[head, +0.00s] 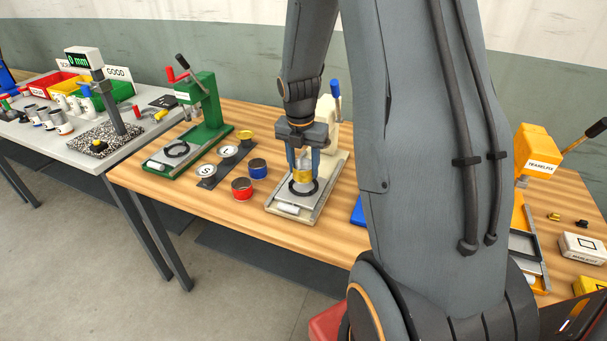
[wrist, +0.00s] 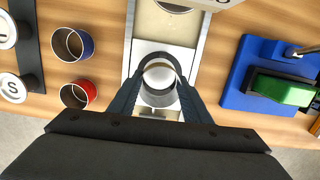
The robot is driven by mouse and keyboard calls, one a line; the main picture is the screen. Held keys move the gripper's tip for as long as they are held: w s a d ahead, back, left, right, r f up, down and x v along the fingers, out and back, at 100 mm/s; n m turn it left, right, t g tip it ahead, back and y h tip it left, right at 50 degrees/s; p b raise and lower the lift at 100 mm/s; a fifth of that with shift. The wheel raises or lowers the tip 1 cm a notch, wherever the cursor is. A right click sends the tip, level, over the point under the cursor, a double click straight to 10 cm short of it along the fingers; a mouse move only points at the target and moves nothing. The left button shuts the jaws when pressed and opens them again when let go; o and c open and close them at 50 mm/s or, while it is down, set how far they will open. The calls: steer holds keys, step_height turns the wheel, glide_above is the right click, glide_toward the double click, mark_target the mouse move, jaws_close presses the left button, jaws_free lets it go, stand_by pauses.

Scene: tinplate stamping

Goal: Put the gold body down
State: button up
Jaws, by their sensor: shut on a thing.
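My gripper (head: 303,166) points down at the cream press (head: 329,135), its fingers shut around the gold body (head: 302,176). The gold body is upright over a grey round piece inside the black ring (head: 316,189) on the press's base. I cannot tell whether it touches that piece or hangs just above it. In the wrist view the gripper (wrist: 160,82) has one finger on each side of the body (wrist: 158,97), whose open round top faces the camera.
A red body (head: 242,190) and a blue body (head: 258,169) stand left of the cream press, beside a dark strip (head: 209,182) with discs. A green press (head: 207,112) stands further left. A blue base with a green part (wrist: 285,90) lies to the right in the wrist view.

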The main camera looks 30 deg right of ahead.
mark_target(304, 185)
steer(key=shift+f+p, duration=0.3)
steer(key=shift+f, duration=1.4)
steer(key=shift+f, duration=0.15)
steer(key=o, duration=1)
steer(key=shift+o, duration=0.2)
step_height(304, 185, up, 11)
steer(key=a+b, duration=0.1)
steer(key=b, duration=0.1)
steer(key=s+a+m, duration=0.7)
steer(key=m, duration=0.6)
steer(key=s+a+f+m+t+y, duration=0.1)
steer(key=s+a+m, duration=0.6)
steer(key=m, duration=0.5)
steer(key=shift+s+f+m, duration=0.25)
steer(key=shift+s+m, duration=0.15)
steer(key=shift+s, duration=0.2)
